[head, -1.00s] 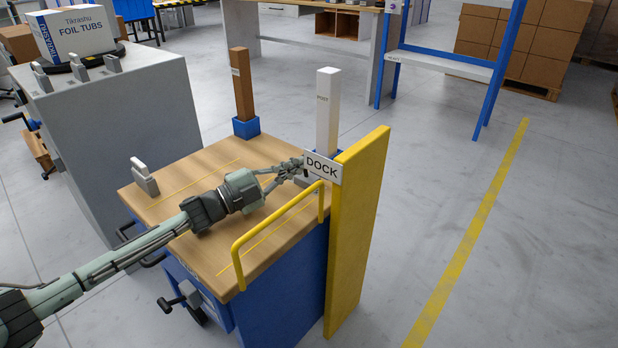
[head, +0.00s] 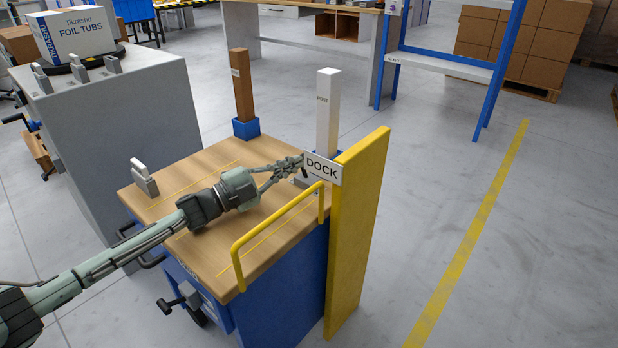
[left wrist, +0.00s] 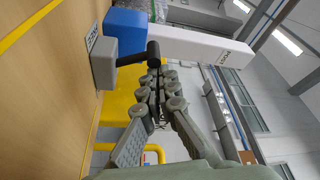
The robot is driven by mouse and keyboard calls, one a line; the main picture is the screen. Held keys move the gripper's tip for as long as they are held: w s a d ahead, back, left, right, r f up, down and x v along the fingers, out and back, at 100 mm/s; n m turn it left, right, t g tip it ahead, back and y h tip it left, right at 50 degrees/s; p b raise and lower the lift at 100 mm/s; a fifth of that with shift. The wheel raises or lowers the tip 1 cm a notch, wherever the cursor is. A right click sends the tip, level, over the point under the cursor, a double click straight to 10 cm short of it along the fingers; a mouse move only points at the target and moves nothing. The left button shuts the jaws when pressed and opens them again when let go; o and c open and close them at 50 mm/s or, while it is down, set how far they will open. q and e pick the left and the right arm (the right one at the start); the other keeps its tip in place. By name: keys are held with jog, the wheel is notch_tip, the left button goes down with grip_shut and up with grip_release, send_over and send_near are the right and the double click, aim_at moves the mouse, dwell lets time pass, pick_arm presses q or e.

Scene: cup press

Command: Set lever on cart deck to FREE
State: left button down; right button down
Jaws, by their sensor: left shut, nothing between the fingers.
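The cart's wooden deck (head: 200,168) lies below my left arm. In the left wrist view the lever is a dark rod with a black knob (left wrist: 153,53), standing out from a grey base (left wrist: 104,64) on the deck (left wrist: 50,110). A small label (left wrist: 93,37) sits beside the base, too small to read. My right gripper is out of view.
The DOCK sign (head: 321,168) hangs on a yellow panel (head: 358,240) right of the deck. A white post (head: 327,110) and a brown post (head: 242,85) stand at the far corners. A yellow rail (head: 275,232) runs along the near side. A grey bracket (head: 145,178) stands at left.

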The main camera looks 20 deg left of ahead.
pick_arm(q)
notch_tip(320, 180, up, 10)
dwell(0.6)
